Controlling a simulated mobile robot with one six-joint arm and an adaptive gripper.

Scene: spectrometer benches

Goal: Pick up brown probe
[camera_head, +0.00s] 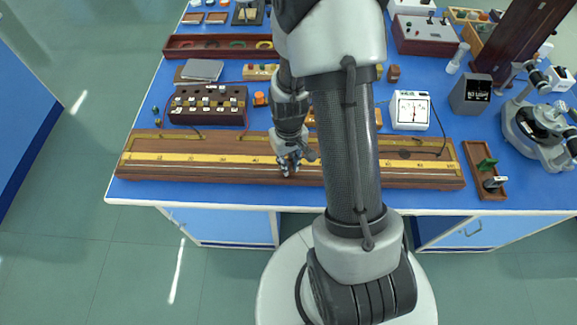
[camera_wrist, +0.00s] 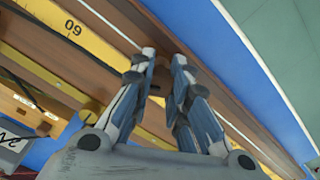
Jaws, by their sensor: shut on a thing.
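My gripper (camera_head: 288,165) reaches down onto the long brown wooden wire board (camera_head: 230,178) with its yellow scale, left of the board's middle. In the wrist view my gripper (camera_wrist: 165,57) has its two blue-grey fingers close together over the board, near the scale (camera_wrist: 82,32). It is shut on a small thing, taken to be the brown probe. The probe is almost wholly hidden by the fingers and blends with the brown wood, so its shape and tilt cannot be told.
A dark box with several knobs (camera_head: 207,105) and an orange-capped piece (camera_head: 260,99) stand behind the board. A white meter (camera_head: 410,111) stands behind its right part. A wooden tray (camera_head: 485,170) lies to the right. The blue bench's front edge is close.

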